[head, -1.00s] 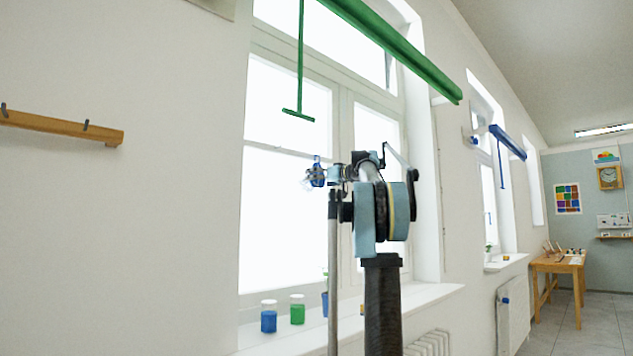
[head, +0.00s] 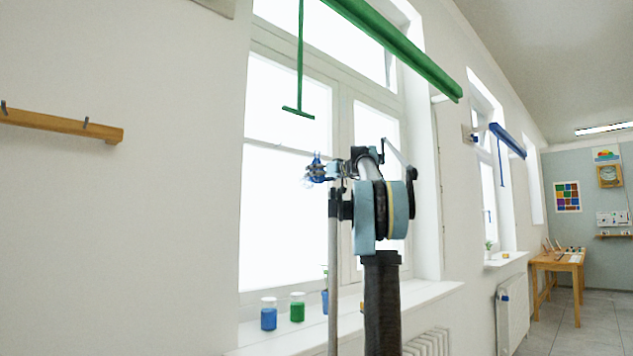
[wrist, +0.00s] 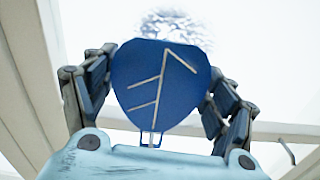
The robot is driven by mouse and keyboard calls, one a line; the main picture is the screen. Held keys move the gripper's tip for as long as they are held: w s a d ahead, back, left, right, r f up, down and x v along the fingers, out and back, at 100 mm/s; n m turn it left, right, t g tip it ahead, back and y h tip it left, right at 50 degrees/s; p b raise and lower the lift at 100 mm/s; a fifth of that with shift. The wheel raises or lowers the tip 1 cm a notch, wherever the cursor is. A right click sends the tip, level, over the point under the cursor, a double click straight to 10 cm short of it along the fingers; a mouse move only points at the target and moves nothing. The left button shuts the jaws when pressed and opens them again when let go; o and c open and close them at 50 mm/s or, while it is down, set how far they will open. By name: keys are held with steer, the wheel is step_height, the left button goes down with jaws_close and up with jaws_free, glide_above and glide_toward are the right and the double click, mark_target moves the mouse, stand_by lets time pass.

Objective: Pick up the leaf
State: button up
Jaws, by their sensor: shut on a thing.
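The leaf (wrist: 145,85) is a flat, dark blue, leaf-shaped piece with pale vein lines. In the wrist view it sits upright between the two dark fingers of my gripper (wrist: 160,68), which is shut on it. In the head view my gripper (head: 318,171) is small, in front of the bright window, with a bit of blue at it. The leaf's outline is too small to make out there. The leaf's far side is hidden in the wrist view.
A clear, patterned round thing (wrist: 172,28) shows just behind the leaf. A green blind bar (head: 400,50) with a hanging rod crosses the window. A blue jar (head: 268,315) and a green jar (head: 297,308) stand on the sill (head: 420,294). A wooden peg rail (head: 60,123) is on the left wall.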

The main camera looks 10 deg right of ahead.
steer(key=v, duration=1.8)
steer(key=shift+r, duration=0.35)
